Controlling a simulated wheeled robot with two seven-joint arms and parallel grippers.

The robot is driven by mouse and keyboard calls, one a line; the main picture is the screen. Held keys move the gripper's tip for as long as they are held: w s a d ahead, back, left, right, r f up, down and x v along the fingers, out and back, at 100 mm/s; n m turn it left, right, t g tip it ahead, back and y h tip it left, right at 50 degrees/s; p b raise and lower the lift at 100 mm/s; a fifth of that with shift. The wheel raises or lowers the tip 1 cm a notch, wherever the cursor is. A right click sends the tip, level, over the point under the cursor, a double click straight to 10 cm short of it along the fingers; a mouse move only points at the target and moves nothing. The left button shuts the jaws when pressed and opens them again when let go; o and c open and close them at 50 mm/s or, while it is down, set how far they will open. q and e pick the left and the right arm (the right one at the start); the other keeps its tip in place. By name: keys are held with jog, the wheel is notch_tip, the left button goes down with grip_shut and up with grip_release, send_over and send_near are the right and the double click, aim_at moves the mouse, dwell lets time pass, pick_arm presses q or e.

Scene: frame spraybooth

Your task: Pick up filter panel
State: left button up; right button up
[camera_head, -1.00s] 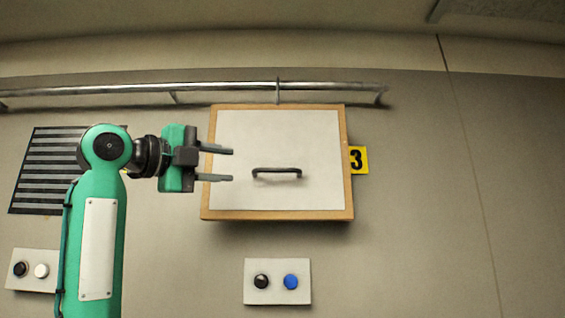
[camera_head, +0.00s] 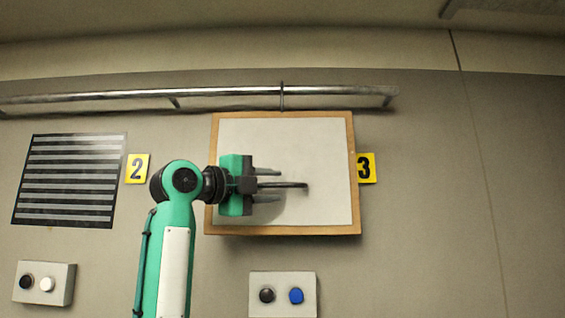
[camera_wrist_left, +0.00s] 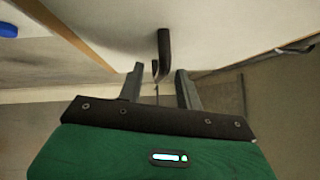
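The filter panel (camera_head: 320,145) is a white board in a wooden frame on the wall, with a dark bar handle (camera_head: 298,185) at its middle. My left gripper (camera_head: 278,186) is in front of the panel and hides the handle's left part. In the left wrist view, the handle (camera_wrist_left: 165,50) shows ahead, its end near the gap between the open fingers (camera_wrist_left: 160,92). The fingers are apart, one on each side of the handle's line, and I see no grip on it. The panel (camera_wrist_left: 215,30) fills the top of that view. My right gripper is not in view.
A metal rail (camera_head: 220,97) runs along the wall above the panel. A slatted vent (camera_head: 68,180) and a yellow 2 tag (camera_head: 137,168) are at left, a yellow 3 tag (camera_head: 366,168) at right. A button box (camera_head: 282,283) is below the panel, another (camera_head: 60,283) at lower left.

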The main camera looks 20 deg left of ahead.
pick_arm(q)
jog(key=shift+p+x, duration=0.35)
jog(key=shift+x, duration=0.7)
grip_shut()
jog(key=shift+s, duration=0.1)
jog(key=shift+r, duration=0.25)
